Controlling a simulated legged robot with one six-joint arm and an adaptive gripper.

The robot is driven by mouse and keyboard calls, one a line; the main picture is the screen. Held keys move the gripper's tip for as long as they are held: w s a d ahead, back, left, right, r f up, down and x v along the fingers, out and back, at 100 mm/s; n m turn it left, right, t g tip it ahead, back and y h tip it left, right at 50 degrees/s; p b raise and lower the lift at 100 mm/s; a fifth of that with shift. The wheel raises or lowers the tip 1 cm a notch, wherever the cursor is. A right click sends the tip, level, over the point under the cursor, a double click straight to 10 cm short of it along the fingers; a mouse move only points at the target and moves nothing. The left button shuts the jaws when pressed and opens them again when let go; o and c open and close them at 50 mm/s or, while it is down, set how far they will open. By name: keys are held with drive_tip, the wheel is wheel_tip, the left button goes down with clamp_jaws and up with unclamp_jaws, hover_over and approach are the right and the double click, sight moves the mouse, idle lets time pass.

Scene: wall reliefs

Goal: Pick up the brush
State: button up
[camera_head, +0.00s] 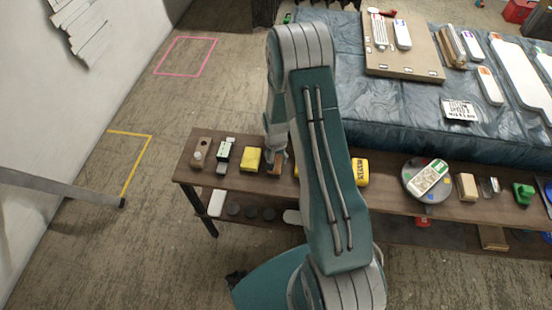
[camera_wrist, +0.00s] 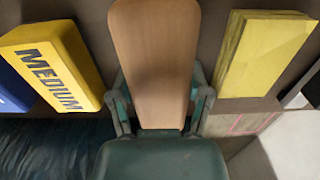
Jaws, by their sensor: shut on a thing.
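The brush (camera_wrist: 154,50) shows in the wrist view as a long, rounded, light wooden body. My gripper (camera_wrist: 163,98) is shut on it, one teal finger at each side of the wood. The brush's underside and bristles are hidden. In the head view my gripper (camera_head: 276,154) points down at the workbench between two yellow things, and a small brown part of the brush (camera_head: 275,169) shows below it. I cannot tell whether the brush touches the bench top.
The wooden bench (camera_head: 319,194) carries a yellow block (camera_head: 251,158) left of my gripper and a yellow "MEDIUM" block (camera_wrist: 55,66) on the other side. A round grey plate (camera_head: 411,185) lies farther right. A blue-covered table (camera_head: 338,75) stands behind the bench.

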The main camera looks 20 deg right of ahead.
wheel_tip(320, 180, up, 2)
drive_tip(key=shift+w+r, duration=0.1)
drive_tip(key=shift+r, duration=0.05)
drive_tip(key=s+d+r, duration=0.2)
drive_tip(key=s+r, duration=0.3)
drive_tip(key=s, duration=0.1)
drive_tip(key=s+d+r, duration=0.2)
drive_tip(key=s+r, duration=0.3)
drive_tip(key=s, duration=0.2)
drive_tip(key=shift+s+d+r, duration=0.2)
drive_tip(key=shift+d, duration=0.05)
drive_tip(key=o, duration=0.6)
drive_tip(key=c, duration=0.4)
drive_tip(key=shift+d, duration=0.1)
